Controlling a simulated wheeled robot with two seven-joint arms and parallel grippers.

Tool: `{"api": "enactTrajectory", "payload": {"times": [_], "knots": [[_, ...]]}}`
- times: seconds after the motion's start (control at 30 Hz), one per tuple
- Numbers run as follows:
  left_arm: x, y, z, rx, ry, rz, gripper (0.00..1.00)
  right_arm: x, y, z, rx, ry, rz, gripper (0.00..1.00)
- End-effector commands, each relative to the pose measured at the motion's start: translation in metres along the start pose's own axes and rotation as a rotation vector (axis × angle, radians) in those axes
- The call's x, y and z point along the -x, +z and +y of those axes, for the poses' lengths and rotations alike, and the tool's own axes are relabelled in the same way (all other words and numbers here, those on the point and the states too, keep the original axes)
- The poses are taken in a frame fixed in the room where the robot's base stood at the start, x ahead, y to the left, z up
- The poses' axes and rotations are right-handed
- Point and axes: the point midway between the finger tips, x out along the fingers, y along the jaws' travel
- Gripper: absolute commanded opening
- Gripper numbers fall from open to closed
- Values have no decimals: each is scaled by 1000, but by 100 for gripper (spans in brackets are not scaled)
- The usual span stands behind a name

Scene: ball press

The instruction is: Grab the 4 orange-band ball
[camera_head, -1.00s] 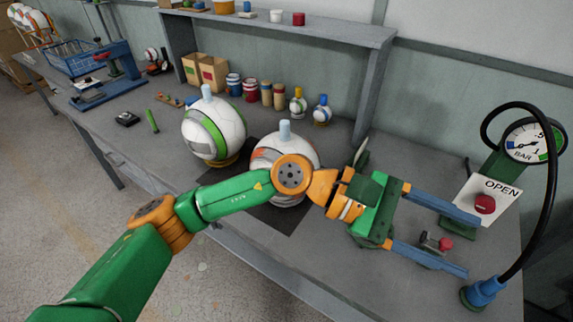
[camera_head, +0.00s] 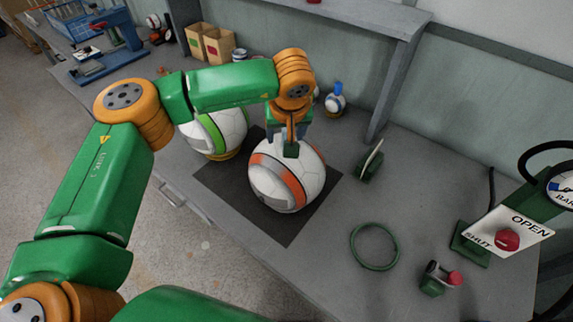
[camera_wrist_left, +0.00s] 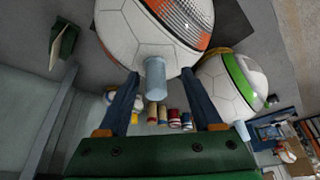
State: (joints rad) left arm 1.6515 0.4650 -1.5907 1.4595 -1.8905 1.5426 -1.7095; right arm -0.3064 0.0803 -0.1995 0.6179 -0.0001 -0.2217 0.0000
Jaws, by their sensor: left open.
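The white ball with orange bands (camera_head: 271,186) sits on a dark mat (camera_head: 292,229). It also fills the top of the left wrist view (camera_wrist_left: 125,38). A pale blue cylindrical plug (camera_wrist_left: 155,80) stands out of the ball. My left gripper (camera_head: 289,138) is at the top of this ball, fingers toward it. In the left wrist view my left gripper (camera_wrist_left: 161,74) is open, with the plug seen between its fingers; I cannot tell whether they touch it. In the head view the gripper hides the plug. My right gripper is not in view.
A green-band ball (camera_head: 228,130) stands close on the left. On the right are a small green stand (camera_head: 370,163), a green ring (camera_head: 374,246), a red-button device (camera_head: 435,279) and an OPEN/SHUT valve panel (camera_head: 508,233). A shelf upright (camera_head: 397,82) rises behind.

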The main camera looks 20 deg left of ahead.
Motion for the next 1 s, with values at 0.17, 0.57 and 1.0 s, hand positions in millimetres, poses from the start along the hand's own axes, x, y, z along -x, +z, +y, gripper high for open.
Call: {"api": "enactTrajectory", "payload": {"times": [0.17,0.57,1.0], "knots": [[-4,0,0,0,2,0,66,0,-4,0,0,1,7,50],[-3,1,1,0,3,0,0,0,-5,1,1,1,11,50],[-3,0,1,0,4,0,0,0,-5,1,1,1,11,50]]}}
